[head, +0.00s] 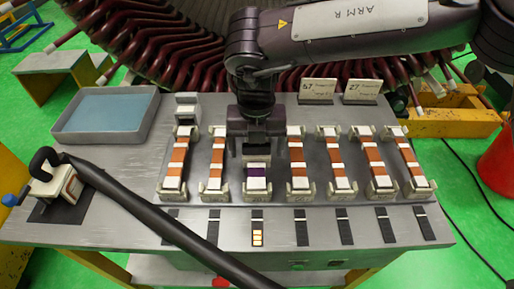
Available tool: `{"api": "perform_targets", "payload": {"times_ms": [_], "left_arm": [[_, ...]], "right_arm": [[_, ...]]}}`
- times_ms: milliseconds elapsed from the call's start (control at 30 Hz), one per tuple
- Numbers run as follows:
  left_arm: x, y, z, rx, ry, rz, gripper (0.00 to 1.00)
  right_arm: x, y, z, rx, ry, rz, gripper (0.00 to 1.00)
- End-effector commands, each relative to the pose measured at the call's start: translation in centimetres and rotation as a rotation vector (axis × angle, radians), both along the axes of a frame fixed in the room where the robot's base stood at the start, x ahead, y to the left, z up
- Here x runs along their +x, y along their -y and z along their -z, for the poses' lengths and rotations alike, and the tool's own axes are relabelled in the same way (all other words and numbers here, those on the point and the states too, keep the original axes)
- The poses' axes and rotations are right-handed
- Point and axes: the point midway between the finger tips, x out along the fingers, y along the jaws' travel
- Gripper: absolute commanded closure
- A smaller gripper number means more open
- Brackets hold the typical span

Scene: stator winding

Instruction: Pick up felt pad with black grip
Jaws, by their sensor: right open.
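A small whitish block with a black curved grip (45,180) sits on a dark mat (50,209) at the left end of the grey bench. It looks like the felt pad, but its underside is hidden. A blue knob shows at its left side. My right gripper (257,152) points down over the middle of the row of holders, far to the right of the pad. It is open, just above or around a purple-banded piece (257,172); contact cannot be told. My left gripper is not in view.
Several orange-and-white banded bars (298,160) stand in holders along the bench. A shallow tray with a blue floor (107,112) lies at the back left. A thick dark bar (170,225) crosses the front left, its upper end close to the pad. Two sign cards (319,91) stand behind.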

Motion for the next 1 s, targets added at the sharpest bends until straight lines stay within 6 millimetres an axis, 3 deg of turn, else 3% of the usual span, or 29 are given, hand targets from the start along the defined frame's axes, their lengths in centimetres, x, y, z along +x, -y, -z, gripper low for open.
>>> {"api": "perform_targets", "payload": {"times_ms": [300,700,1000], "left_arm": [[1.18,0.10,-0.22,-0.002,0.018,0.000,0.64],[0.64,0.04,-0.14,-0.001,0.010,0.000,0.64],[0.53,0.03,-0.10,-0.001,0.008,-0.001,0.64]], "right_arm": [[-0.05,0.00,0.91,0.000,-0.001,0.000,0.18],[-0.03,0.01,0.85,0.000,0.000,0.000,0.69],[0.00,0.02,0.56,0.000,0.000,0.000,0.71]]}}
